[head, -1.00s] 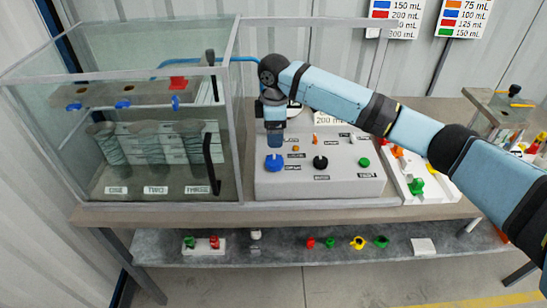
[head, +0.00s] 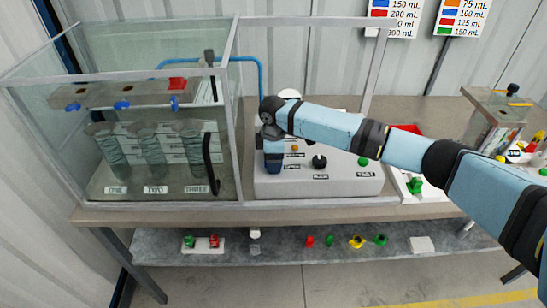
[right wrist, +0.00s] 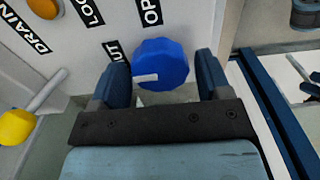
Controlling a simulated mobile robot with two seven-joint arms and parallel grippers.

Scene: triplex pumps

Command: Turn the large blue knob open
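The large blue knob (right wrist: 160,62) is on the front of the grey control panel (head: 320,184). A white pointer line on it points left, toward a label ending in "UT"; a label starting with "OP" is above it. My right gripper (head: 272,166) is down at the knob and hides it in the head view. In the right wrist view its two dark blue fingers stand either side of the knob, open. The right finger shows a small gap; whether the left finger touches I cannot tell. My left gripper is not in view.
A black knob (head: 319,162) and a green knob (head: 363,161) sit to the right on the panel. A yellow knob (right wrist: 16,127) shows at left in the wrist view. A glass tank (head: 150,190) stands left of the panel.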

